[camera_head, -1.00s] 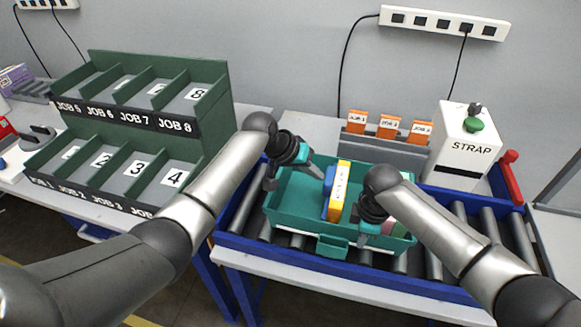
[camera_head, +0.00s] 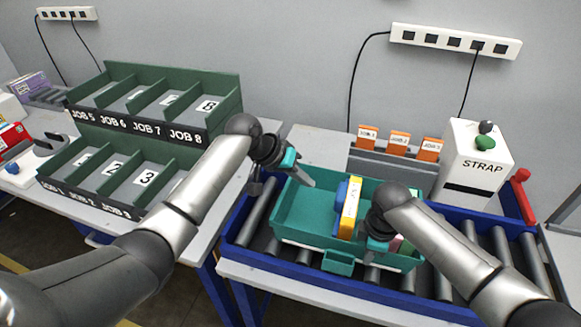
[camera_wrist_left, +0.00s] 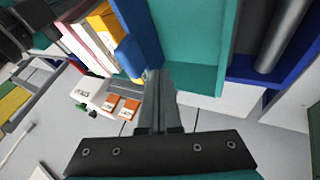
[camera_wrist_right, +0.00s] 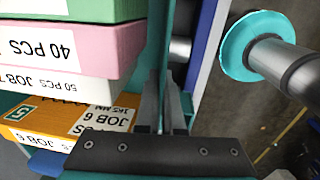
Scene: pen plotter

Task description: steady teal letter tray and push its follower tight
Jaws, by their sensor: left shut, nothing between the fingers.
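The teal letter tray (camera_head: 300,222) rests on the roller conveyor. Its blue follower (camera_head: 341,192) stands upright against the yellow-orange JOB 6 pack (camera_head: 350,210), also seen in the right wrist view (camera_wrist_right: 70,120). White, pink (camera_wrist_right: 65,45) and green packs stack beyond it. My left gripper (camera_head: 309,181) is shut and empty over the tray's open left part, a little left of the follower; in the left wrist view its fingers (camera_wrist_left: 158,100) show near the blue follower (camera_wrist_left: 133,60). My right gripper (camera_wrist_right: 163,105) is at the tray's near wall, apparently shut on it; my arm hides part of the packs.
A green sorting rack (camera_head: 180,150) stands left. Conveyor rollers (camera_head: 478,240) are bare right of the tray.

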